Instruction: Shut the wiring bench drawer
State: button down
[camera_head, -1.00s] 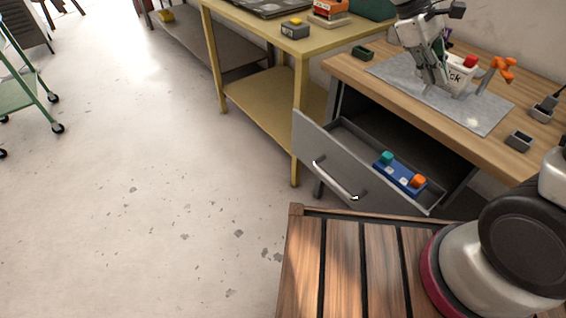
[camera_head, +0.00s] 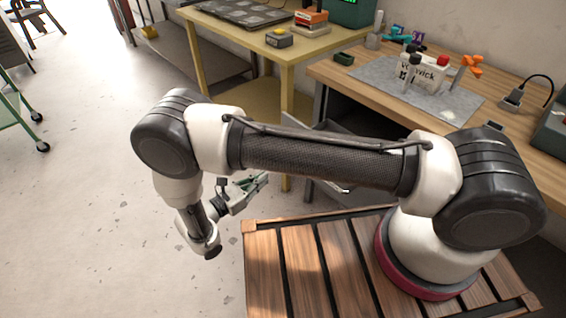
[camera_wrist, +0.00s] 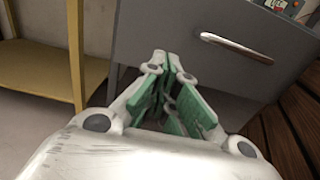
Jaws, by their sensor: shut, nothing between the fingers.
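The wiring bench drawer is a grey drawer with a silver bar handle (camera_wrist: 237,47). My gripper (camera_head: 262,180) has green finger pads and is shut and empty. In the wrist view my gripper (camera_wrist: 163,62) points at the drawer front, left of the handle; I cannot tell whether it touches.
The wooden wiring bench (camera_head: 330,72) carries a grey mat, a white labelled box (camera_head: 424,70) and small parts. A yellow table (camera_head: 286,55) stands to its left; its leg (camera_wrist: 75,60) is left of my gripper. Clear floor (camera_head: 90,190) lies at the left.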

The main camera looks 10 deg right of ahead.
jog(key=x, duration=1.4)
jog(key=shift+d, duration=0.1)
